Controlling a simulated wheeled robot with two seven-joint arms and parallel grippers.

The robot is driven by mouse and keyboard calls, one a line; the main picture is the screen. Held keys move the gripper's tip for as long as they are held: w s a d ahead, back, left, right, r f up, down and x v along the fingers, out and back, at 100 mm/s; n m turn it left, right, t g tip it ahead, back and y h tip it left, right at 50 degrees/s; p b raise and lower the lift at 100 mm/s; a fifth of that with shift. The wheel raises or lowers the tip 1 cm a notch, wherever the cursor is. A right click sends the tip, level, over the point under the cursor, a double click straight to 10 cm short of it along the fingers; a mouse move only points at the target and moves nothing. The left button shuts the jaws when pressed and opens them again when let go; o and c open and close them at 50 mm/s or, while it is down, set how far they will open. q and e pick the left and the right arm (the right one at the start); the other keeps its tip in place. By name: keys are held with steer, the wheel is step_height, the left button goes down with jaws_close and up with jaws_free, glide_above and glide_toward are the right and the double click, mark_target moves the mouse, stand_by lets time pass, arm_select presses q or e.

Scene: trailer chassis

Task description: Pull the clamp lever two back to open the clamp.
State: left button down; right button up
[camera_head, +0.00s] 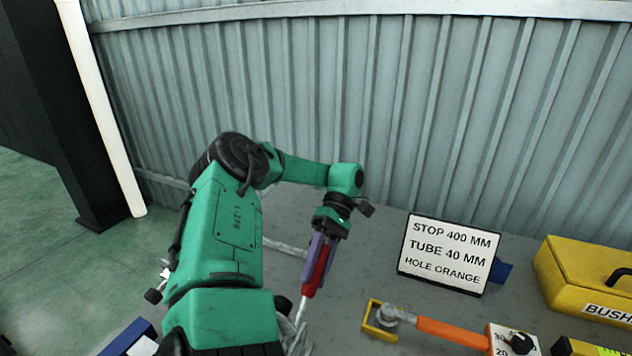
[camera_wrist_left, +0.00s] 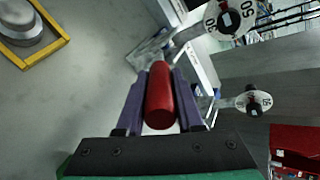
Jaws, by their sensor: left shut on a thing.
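The red grip of a clamp lever (camera_head: 313,283) points up beneath my left gripper (camera_head: 319,257) in the head view. The two purple fingers are shut on it from both sides. In the left wrist view the red grip (camera_wrist_left: 160,98) sits between the fingers of the left gripper (camera_wrist_left: 158,82). A pale lever shaft shows below the grip in the head view; its lower end and most of the clamp are hidden behind my green left arm. My right gripper is not in view.
A sign (camera_head: 449,252) stands at the back of the grey table. An orange-handled tool (camera_head: 452,333) and a yellow frame (camera_head: 371,325) lie in front of it. A yellow case (camera_head: 590,275) is at right. Round numbered dials (camera_wrist_left: 229,17) show in the wrist view.

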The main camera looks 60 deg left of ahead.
arm_select(q)
steer(key=c, duration=0.8)
jaws_free()
steer(key=shift+c, duration=0.2)
steer(key=o, duration=0.3)
steer(key=shift+a+f, duration=0.1)
